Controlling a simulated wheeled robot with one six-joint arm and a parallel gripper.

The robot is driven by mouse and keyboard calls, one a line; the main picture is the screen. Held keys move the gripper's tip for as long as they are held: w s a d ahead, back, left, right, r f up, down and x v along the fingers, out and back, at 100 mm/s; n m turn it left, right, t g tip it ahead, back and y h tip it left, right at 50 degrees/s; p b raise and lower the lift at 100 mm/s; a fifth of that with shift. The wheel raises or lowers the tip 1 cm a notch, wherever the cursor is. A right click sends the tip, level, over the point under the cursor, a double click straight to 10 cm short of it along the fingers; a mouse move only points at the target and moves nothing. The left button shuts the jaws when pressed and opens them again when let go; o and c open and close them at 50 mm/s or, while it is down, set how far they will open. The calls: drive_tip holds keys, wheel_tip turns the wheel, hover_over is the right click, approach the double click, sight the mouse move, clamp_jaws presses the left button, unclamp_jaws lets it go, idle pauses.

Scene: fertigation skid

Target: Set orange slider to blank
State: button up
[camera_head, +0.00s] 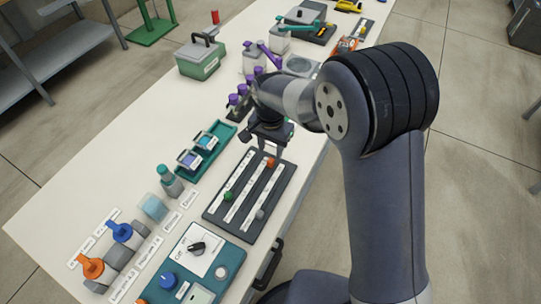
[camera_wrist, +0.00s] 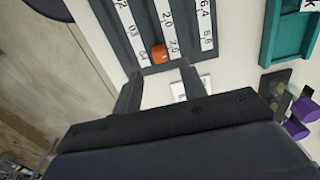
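The dark slider panel (camera_head: 243,207) lies on the white bench and also shows in the wrist view (camera_wrist: 138,42). Its orange slider knob (camera_head: 270,162) sits near the far end of its slot, below my gripper. In the wrist view the orange knob (camera_wrist: 159,53) is beside the 2.5 mark, at the end of the scale nearest my gripper. My gripper (camera_wrist: 161,74) is open, its fingertips on either side of and just short of the knob, with nothing held. A green knob (camera_head: 227,196) and a grey knob (camera_head: 260,214) sit on the other slots. No mark reading blank is legible.
A teal tray (camera_head: 207,150) with small labelled blocks lies left of the panel. Purple-topped items (camera_head: 238,95) stand close behind my gripper. A teal control box (camera_head: 205,262) with a black dial lies in front. A small white tag (camera_wrist: 188,88) shows by the right finger.

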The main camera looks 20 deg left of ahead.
sight(271, 160)
drive_tip(key=shift+f, duration=2.55)
clamp_jaws()
